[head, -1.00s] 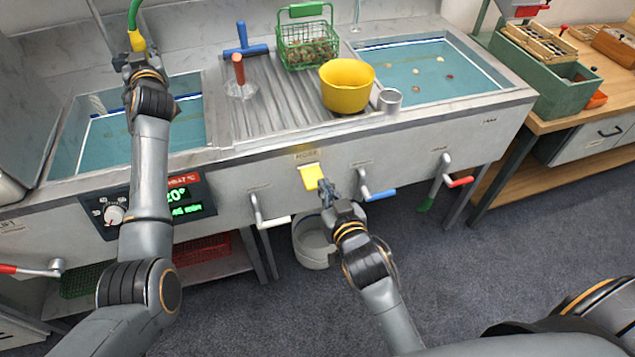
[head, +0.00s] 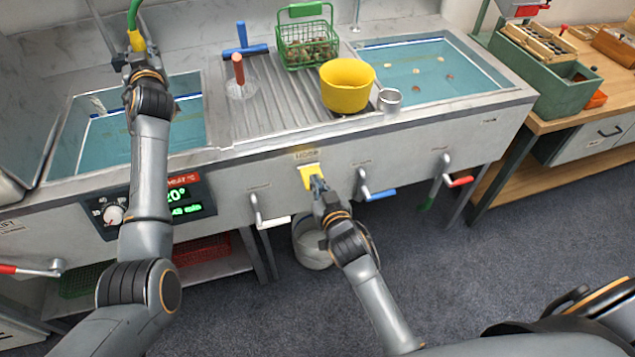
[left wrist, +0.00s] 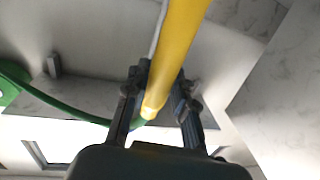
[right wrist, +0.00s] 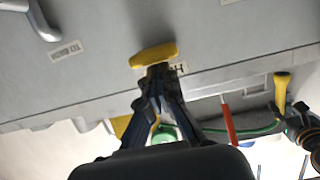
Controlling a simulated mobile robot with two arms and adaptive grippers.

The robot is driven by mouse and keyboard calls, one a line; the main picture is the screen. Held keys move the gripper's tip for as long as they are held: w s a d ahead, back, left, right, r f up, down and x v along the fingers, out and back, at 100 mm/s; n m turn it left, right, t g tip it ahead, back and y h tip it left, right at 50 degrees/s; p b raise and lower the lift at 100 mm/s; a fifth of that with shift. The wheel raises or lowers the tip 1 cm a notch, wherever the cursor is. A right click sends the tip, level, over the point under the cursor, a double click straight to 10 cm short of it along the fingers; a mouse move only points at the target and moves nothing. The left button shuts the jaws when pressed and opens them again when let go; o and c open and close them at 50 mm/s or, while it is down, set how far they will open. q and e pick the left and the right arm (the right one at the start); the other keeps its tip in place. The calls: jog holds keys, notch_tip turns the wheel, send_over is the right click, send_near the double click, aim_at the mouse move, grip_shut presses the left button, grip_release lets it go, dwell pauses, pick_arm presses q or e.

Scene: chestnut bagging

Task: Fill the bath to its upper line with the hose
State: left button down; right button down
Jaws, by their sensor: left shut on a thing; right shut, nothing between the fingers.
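My left gripper (head: 138,58) is shut on the yellow hose nozzle (head: 137,41) above the left basin. The nozzle also shows between the fingers in the left wrist view (left wrist: 178,50), with the green hose (left wrist: 70,115) behind. The bath (head: 62,150) is the left basin, holding blue-green water; a pale line runs along its inner wall. My left arm hides part of it, and I see no clear water stream. The yellow hose lever (head: 309,175) is on the front panel. My right gripper (head: 318,184) is shut and empty, its tips at the lever, perhaps touching it.
A yellow bowl (head: 346,88), a green wire basket (head: 306,45) and a metal cup (head: 390,100) stand between the basins. The right basin (head: 508,91) holds water and several chestnuts. Blue (head: 380,194) and red (head: 460,181) handles are right of the hose lever.

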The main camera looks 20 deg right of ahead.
pick_arm(q)
jog(key=shift+r, duration=0.1)
jog(key=shift+s+r, duration=0.1)
jog(key=shift+s, duration=0.1)
pick_arm(e)
jog(key=f, duration=0.2)
jog(key=s+f, duration=0.1)
jog(key=f, duration=0.1)
jog(key=shift+f, duration=0.3)
dwell(0.4)
pick_arm(q)
jog(key=shift+w+f, duration=0.25)
jog(key=shift+w, duration=0.05)
jog(key=shift+s+r, duration=0.1)
pick_arm(e)
jog(key=v, duration=1.1)
jog(key=shift+r, duration=0.25)
jog(key=shift+s, duration=0.1)
dwell(0.6)
